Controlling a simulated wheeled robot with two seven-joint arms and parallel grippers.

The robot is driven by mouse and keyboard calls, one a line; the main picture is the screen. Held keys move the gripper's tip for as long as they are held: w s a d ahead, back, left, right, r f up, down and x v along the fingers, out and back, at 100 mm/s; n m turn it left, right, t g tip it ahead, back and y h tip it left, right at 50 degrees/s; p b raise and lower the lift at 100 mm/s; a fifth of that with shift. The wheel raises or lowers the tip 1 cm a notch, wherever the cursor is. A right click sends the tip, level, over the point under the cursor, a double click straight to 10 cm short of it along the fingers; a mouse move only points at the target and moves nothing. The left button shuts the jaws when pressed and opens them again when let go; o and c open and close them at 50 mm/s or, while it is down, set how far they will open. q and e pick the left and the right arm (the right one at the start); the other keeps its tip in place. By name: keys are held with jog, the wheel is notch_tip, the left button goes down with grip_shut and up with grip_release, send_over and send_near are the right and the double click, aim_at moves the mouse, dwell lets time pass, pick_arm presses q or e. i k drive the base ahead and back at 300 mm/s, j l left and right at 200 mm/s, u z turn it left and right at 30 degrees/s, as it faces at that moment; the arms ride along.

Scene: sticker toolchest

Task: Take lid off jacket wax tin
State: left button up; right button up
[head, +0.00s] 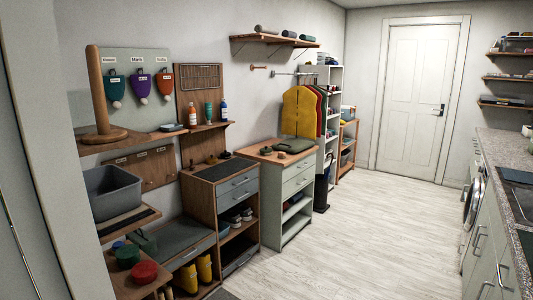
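I cannot make out a jacket wax tin for certain. A small dark round item (266,150) lies on the wooden top of the pale green drawer chest (271,187), left of a folded dark green cloth (294,146). It is too small to tell what it is or whether it has a lid. A yellow jacket (299,111) hangs above the back of this chest. Neither of my grippers is in view.
A wooden cabinet (205,203) with shoes stands left of the chest. A grey bin (113,191) and red and green round items (144,272) are at the near left. The pale floor (350,235) is clear up to the counter (510,160) at right.

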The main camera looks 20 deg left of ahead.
aim_at(265, 150)
jog(key=i+j+z, duration=0.1)
jog(key=i, duration=0.35)
jog(key=i+j+z, duration=0.1)
jog(key=i+j, duration=0.15)
jog(key=i, duration=0.2)
jog(key=i+j+z, duration=0.1)
jog(key=i, duration=0.35)
jog(key=i+j, duration=0.35)
jog(key=i+u, duration=0.1)
jog(key=i, duration=0.45)
jog(key=i+l, duration=0.15)
jog(key=i, duration=0.35)
jog(key=i+l+u, duration=0.15)
jog(key=i, duration=0.4)
jog(key=i+l+u, duration=0.1)
jog(key=i, duration=0.45)
